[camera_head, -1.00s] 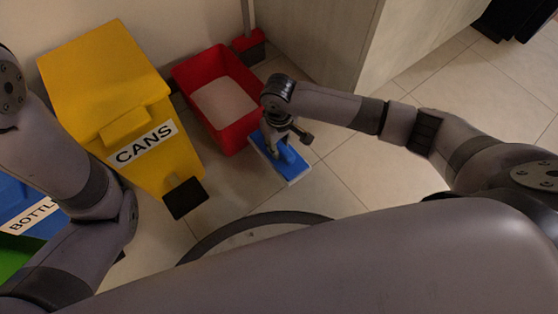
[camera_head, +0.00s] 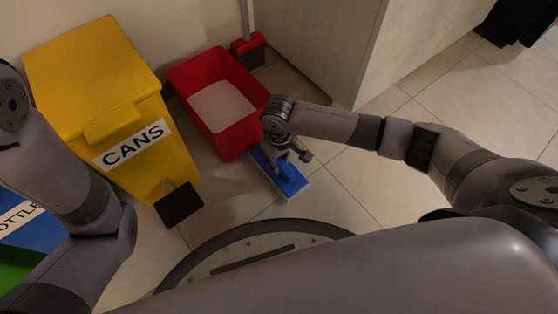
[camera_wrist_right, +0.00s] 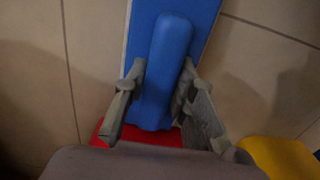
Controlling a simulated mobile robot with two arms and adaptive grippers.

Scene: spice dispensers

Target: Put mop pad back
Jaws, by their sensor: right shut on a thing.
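The mop pad (camera_head: 290,182) is a flat blue block with a pale underside and a raised blue handle. In the head view it is just below and right of the red bin (camera_head: 226,137). My right gripper (camera_head: 287,163) is shut on its handle. In the right wrist view, the two grey fingers of the gripper (camera_wrist_right: 158,98) flank the blue handle (camera_wrist_right: 165,65), and the flat blue pad (camera_wrist_right: 205,22) extends behind it. I cannot tell whether the pad touches the floor. The red bin holds a pale flat surface or content. My left gripper is out of the picture.
A yellow CANS bin (camera_head: 110,85) with a black pedal (camera_head: 179,204) stands left of the red bin. A blue bottle bin (camera_head: 30,225) is at the far left. A cabinet (camera_head: 315,45) and a red-and-black broom or mop base (camera_head: 248,46) stand behind. Tiled floor is clear at right.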

